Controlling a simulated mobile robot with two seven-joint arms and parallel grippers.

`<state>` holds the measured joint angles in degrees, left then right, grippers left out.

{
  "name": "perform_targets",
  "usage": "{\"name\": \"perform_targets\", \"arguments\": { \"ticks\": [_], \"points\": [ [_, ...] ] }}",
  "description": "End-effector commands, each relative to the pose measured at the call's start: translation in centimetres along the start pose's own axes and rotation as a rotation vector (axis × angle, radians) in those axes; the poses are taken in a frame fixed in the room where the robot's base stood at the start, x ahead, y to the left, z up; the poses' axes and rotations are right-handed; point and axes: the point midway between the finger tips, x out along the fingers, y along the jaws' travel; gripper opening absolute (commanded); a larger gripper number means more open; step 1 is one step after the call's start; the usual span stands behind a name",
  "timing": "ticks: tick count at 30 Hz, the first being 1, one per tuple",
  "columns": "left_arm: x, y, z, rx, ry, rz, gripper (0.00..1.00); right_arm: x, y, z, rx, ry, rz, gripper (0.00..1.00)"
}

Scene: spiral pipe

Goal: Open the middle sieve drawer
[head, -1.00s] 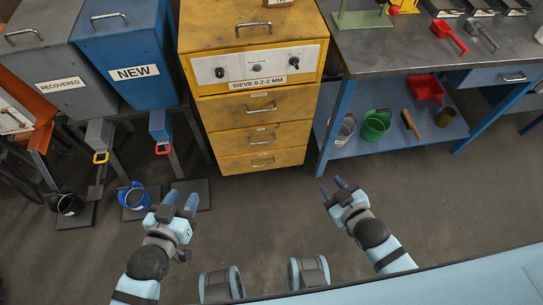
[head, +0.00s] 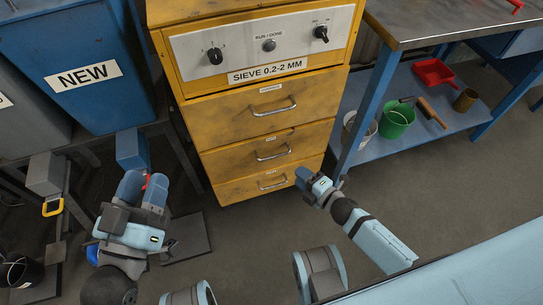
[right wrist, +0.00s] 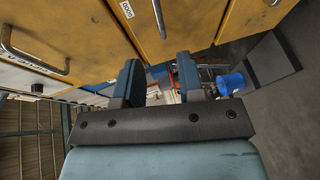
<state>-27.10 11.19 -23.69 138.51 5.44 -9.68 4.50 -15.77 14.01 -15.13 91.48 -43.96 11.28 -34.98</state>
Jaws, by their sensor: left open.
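The yellow sieve cabinet (head: 330,88) stands in the middle of the head view with three drawers in its front. The middle drawer (head: 230,161) is shut, with a metal bar handle (head: 273,153) across it. My right gripper (head: 319,183) is open and empty, low beside the cabinet's right front corner, below and to the right of that handle. In the right wrist view its fingers (right wrist: 160,82) are apart, near the yellow drawer fronts. My left gripper (head: 143,190) is open and empty, left of the cabinet, in front of the blue bin.
The blue NEW bin (head: 60,40) stands left of the cabinet. A workbench (head: 420,15) stands right, with a green bucket (head: 397,120) and a red dustpan (head: 434,72) on its lower shelf. The floor before the cabinet is open.

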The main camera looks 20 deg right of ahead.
Motion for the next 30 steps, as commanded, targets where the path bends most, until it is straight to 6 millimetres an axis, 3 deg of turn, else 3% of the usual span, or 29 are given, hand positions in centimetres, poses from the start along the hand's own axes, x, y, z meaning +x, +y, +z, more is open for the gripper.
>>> {"name": "perform_targets", "arguments": {
  "ticks": [6, 15, 21, 30],
  "points": [
    [0.0, 0.2, 0.3, -0.009, 0.016, 0.018, 0.43, 4.6, 0.0, 0.0, 0.001, 0.0, 0.003, 0.35],
    [-0.1, -0.1, 2.5, -0.013, -0.06, 0.021, 0.43, 10.3, 0.0, 0.0, 0.003, -0.001, 0.002, 0.35],
    [-0.1, -0.2, 3.1, -0.015, -0.087, 0.023, 0.43, 12.1, 0.0, 0.0, 0.004, -0.001, 0.001, 0.35],
    [-0.1, -0.2, 3.2, -0.016, -0.092, 0.023, 0.43, 12.4, 0.1, 0.0, 0.004, -0.001, 0.0, 0.35]
  ]
}}
